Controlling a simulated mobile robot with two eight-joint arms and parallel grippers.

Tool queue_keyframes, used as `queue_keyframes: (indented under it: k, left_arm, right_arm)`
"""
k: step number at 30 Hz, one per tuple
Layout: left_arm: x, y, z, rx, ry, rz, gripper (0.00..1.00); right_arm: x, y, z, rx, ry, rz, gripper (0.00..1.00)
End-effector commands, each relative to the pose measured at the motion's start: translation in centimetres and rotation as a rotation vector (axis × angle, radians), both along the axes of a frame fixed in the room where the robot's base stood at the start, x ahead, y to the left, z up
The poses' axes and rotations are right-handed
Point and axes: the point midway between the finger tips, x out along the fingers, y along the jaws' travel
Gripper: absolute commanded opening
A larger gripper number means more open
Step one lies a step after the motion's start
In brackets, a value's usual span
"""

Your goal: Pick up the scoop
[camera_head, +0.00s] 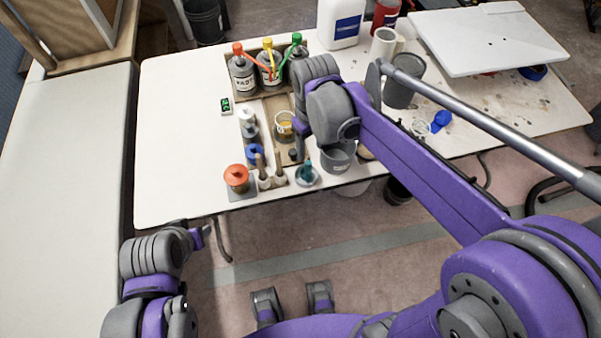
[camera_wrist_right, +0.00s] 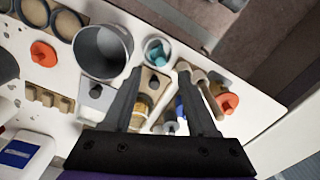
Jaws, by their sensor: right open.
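I cannot make out for sure which thing is the scoop. A small teal piece with an upright handle (camera_head: 307,171) stands in a pale cup near the table's front edge; teal also shows in that cup in the right wrist view (camera_wrist_right: 158,52). A blue piece (camera_head: 441,119) lies on the table to the right of my right arm. My right gripper (camera_wrist_right: 160,68) is open and empty, pointing at the cup from above the tray of jars. Its fingers are mostly hidden behind its wrist in the head view. My left gripper (camera_head: 203,235) shows only partly, low beside the table's front edge.
A grey bucket (camera_head: 337,156) stands right of the teal cup. Wooden-handled tools (camera_head: 262,172) and an orange-lidded jar (camera_head: 237,177) stand left of it. Capped bottles (camera_head: 242,75) stand at the back. The table's left part (camera_head: 180,130) is clear.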

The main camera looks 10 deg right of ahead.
Motion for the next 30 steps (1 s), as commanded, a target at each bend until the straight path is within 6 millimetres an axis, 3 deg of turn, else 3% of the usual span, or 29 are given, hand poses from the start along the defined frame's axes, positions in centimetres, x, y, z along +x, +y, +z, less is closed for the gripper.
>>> queue_keyframes:
  k: [6,13,21,30]
  left_arm:
    - [-0.1,0.0,-0.5,0.000,0.002,0.000,0.50]
    - [-0.1,0.0,-0.6,0.000,0.003,0.000,0.50]
    - [-0.2,0.0,-0.8,0.000,0.004,0.000,0.50]
    - [-0.2,0.0,-0.8,0.000,0.004,0.000,0.50]
  right_arm:
    - [0.0,0.0,-3.6,0.000,-0.001,-0.001,0.58]
    - [0.1,0.2,-5.4,0.000,-0.001,-0.001,0.58]
    - [0.4,0.6,-9.2,0.000,-0.001,-0.001,0.58]
    - [0.3,0.5,-9.8,0.001,-0.002,-0.001,0.58]
